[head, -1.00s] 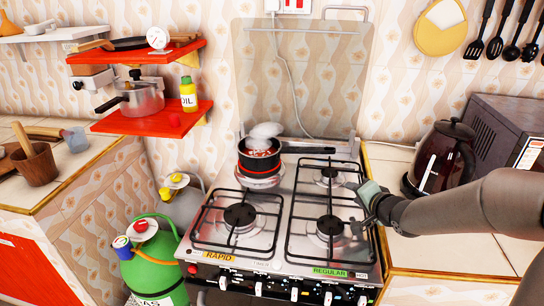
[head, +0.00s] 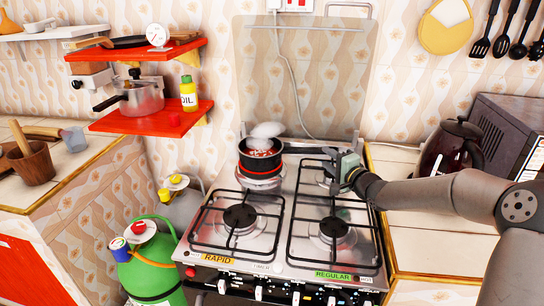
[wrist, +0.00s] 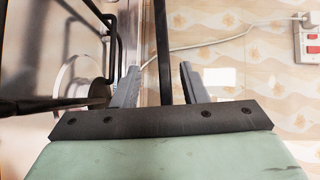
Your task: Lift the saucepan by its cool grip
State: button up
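The dark saucepan (head: 261,160) with a red band sits on the back left burner of the gas stove, with pale steam above it. Its black handle (head: 305,149) reaches right toward my gripper (head: 332,163). In the wrist view, a black bar that looks like this handle (wrist: 162,45) runs up between the two grey fingers of my gripper (wrist: 157,85). Gaps show on both sides of the bar, so the fingers are open. The saucepan body is out of the wrist view. The head view does not clearly show the fingertips against the handle end.
Black pan supports (head: 333,215) cover the stove top under my arm. A clear splash panel (head: 300,85) stands behind it. A kettle (head: 447,150) and a microwave (head: 507,135) stand to the right. A steel pot (head: 143,98) sits on the red shelf.

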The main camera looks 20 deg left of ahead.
aim_at(319, 152)
jog(key=shift+s+a+x, duration=0.1)
jog(key=shift+a+x, duration=0.05)
jog(key=shift+x, duration=1.4)
jog(key=shift+s+a+x, duration=0.15)
jog(key=shift+x, duration=1.45)
jog(key=shift+r, duration=0.2)
grip_shut()
jog(key=shift+r, duration=0.15)
